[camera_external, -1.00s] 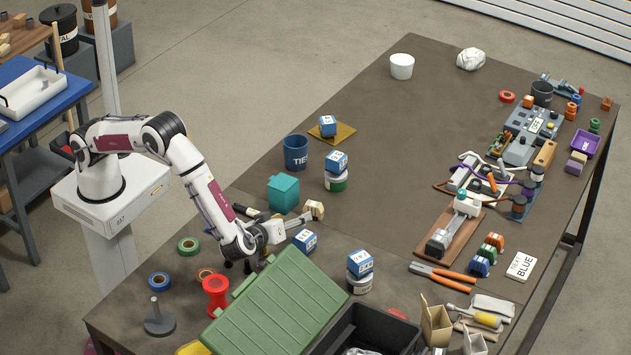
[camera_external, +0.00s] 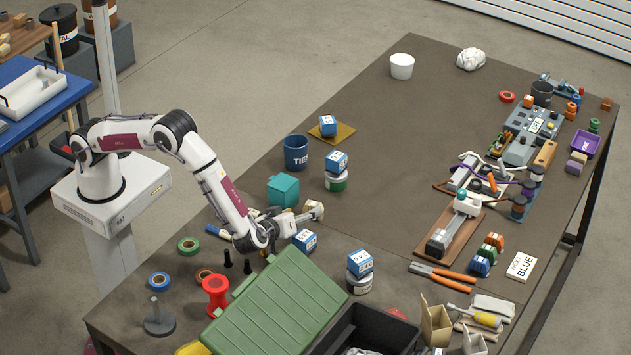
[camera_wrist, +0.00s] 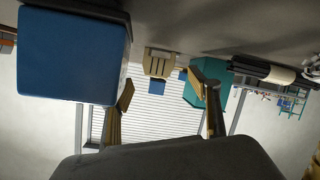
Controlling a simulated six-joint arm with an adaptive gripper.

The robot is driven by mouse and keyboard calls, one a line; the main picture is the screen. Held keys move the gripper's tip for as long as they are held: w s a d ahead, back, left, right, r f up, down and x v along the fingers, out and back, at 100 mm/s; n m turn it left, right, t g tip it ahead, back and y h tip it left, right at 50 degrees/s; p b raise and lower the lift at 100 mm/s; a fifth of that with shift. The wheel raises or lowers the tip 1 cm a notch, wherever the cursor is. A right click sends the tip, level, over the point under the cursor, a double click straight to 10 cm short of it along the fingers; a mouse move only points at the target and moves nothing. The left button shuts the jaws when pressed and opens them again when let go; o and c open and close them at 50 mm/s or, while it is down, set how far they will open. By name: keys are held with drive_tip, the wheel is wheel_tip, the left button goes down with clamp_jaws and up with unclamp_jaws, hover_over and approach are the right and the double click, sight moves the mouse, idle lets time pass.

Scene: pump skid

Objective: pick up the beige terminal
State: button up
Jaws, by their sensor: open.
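The beige terminal (camera_wrist: 160,63) shows in the wrist view at upper middle, beyond and between my fingertips, with slots along its edge. In the external view the beige terminal (camera_external: 314,205) sits on the table at the end of my gripper (camera_external: 309,214), partly hidden by it. In the wrist view my gripper (camera_wrist: 161,92) is open, with one finger on each side of the picture's middle. Nothing is held between the fingers.
A blue-topped block (camera_wrist: 74,52) is close on the left in the wrist view. A teal box (camera_external: 283,193) stands just behind my gripper. A blue-labelled box (camera_external: 304,240) and a green case (camera_external: 280,300) lie in front of it.

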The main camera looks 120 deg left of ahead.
sight(309, 208)
drive_tip(key=shift+x, duration=2.55)
drive_tip(key=shift+s+r, duration=0.1)
drive_tip(key=shift+c, duration=0.3)
drive_tip(key=c, duration=1.1)
